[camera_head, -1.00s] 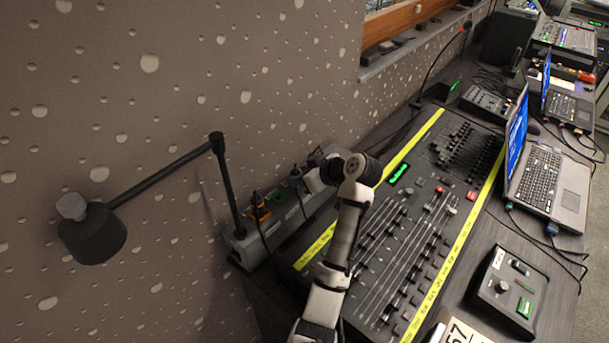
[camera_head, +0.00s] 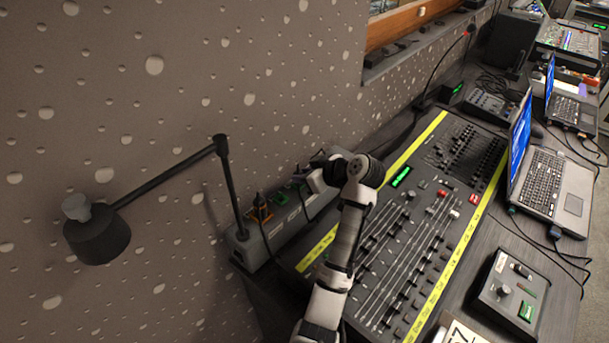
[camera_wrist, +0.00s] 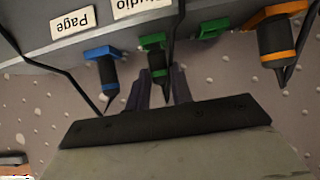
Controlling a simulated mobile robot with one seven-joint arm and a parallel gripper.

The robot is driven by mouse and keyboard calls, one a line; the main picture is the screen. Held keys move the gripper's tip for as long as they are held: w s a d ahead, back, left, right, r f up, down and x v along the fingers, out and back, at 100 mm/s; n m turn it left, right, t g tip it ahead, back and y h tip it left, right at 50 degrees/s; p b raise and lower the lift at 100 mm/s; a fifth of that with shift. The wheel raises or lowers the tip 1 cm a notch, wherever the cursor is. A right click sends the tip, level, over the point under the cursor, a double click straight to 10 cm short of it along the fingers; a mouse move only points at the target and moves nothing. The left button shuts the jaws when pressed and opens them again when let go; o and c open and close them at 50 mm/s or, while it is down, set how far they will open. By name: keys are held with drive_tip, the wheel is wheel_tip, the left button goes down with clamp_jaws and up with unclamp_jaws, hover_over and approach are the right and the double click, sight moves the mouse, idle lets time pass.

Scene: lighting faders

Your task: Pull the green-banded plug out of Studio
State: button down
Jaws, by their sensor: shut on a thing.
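The green-banded plug (camera_wrist: 157,68) is a dark plug with green on it, in the middle of the wrist view. It sits at a green socket in the grey power strip, beside the partly cut-off Studio label (camera_wrist: 140,7). I cannot tell whether it is fully seated. My gripper (camera_wrist: 163,88) is shut on it, one finger on each side, and partly hides it. In the head view my gripper (camera_head: 318,180) is at the far end of the power strip (camera_head: 252,250) and hides the plug there.
A blue plug (camera_wrist: 107,72) by the Page label (camera_wrist: 72,22) stands close on one side. An empty green socket (camera_wrist: 212,28) and an orange-banded plug (camera_wrist: 277,42) are on the other. Thin cables hang nearby. A lamp (camera_head: 97,235) and fader desk (camera_head: 400,250) flank the strip.

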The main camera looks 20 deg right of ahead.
drive_tip(key=shift+r+p, duration=0.75)
drive_tip(key=shift+r, duration=0.4)
wheel_tip(320, 180, up, 2)
